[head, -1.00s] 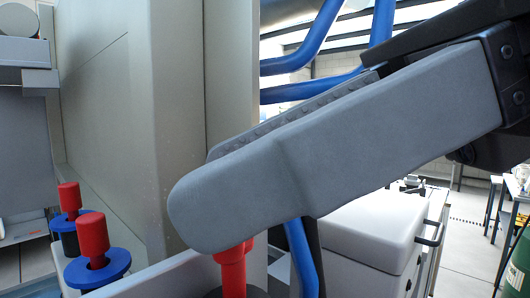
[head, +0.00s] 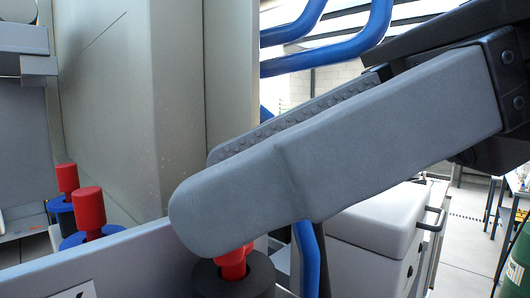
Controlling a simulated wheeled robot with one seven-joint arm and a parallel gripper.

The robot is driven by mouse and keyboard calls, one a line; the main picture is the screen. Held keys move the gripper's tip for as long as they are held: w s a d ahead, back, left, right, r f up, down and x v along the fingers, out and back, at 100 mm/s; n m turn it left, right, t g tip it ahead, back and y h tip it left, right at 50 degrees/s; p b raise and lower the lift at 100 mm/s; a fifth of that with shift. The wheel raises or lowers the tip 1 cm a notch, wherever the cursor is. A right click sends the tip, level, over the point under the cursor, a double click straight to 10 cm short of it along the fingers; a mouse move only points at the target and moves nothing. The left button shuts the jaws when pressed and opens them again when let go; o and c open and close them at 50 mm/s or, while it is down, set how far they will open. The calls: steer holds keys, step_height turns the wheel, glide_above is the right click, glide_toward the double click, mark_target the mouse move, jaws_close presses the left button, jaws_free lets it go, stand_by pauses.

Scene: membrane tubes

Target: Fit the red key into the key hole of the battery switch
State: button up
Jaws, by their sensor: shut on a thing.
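The red key (head: 232,264) is under my gripper (head: 206,172), which is shut on it; the near finger hides the key's top. The key's lower part meets the top of a dark round battery switch (head: 213,285). Its lower end is within the outline of the switch top, but I cannot tell how deep it sits in the key hole. The hole itself is hidden.
Two other red keys (head: 89,209) (head: 67,178) stand upright in blue-collared switches at left. A light grey panel edge (head: 130,250) runs in front of them. A tall grey wall (head: 135,100) rises behind. Blue rails (head: 335,50) and a grey box (head: 375,230) are behind my gripper.

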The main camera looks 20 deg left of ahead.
steer(key=shift+f, duration=0.3)
steer(key=o, duration=1.4)
steer(key=shift+b+v, duration=0.7)
steer(key=shift+v, duration=3.25)
